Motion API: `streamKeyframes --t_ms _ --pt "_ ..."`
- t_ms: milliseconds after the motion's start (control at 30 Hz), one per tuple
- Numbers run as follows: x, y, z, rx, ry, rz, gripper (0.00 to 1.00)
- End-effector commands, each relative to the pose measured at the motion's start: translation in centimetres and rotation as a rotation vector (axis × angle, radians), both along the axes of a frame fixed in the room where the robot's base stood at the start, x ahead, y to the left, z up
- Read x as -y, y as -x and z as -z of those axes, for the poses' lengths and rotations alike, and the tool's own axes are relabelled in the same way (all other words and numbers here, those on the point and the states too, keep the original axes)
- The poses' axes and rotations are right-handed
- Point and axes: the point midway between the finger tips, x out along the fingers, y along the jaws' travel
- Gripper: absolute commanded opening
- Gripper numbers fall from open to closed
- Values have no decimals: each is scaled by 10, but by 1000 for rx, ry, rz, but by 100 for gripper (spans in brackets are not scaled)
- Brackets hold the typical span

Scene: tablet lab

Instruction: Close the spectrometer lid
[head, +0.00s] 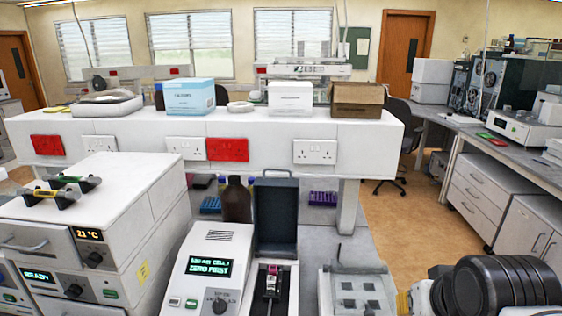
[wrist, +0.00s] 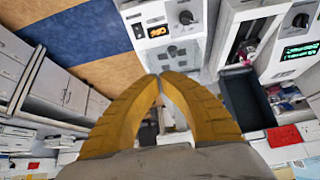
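The spectrometer (head: 208,262) is a white unit at the lower middle of the head view, its green display reading "ZERO FIRST". Its dark lid (head: 276,210) stands open and upright behind the sample compartment. A small holder with a pink-topped piece (head: 270,282) shows in the open compartment. In the wrist view the dark lid (wrist: 247,103) and open compartment (wrist: 240,42) are at the right. My gripper (wrist: 160,76) has yellow fingers whose tips meet, with nothing seen between them. It appears left of the lid in that view, apart from it.
A white instrument with grey squares (head: 357,293) stands right of the spectrometer. A stacked oven unit (head: 90,225) stands left. A brown bottle (head: 237,200) is behind the spectrometer, beside the lid. A raised shelf (head: 265,125) with boxes and sockets runs behind.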

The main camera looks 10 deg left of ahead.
Motion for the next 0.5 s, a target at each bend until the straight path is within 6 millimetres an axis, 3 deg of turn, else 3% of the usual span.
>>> streamKeyframes --t_ms 33,200,500 --pt "-7 -21 -36 -9 -1 -7 0" --pt "-32 -89 -106 -40 -6 -18 0" --pt "-96 -211 -187 -93 -8 -34 0"
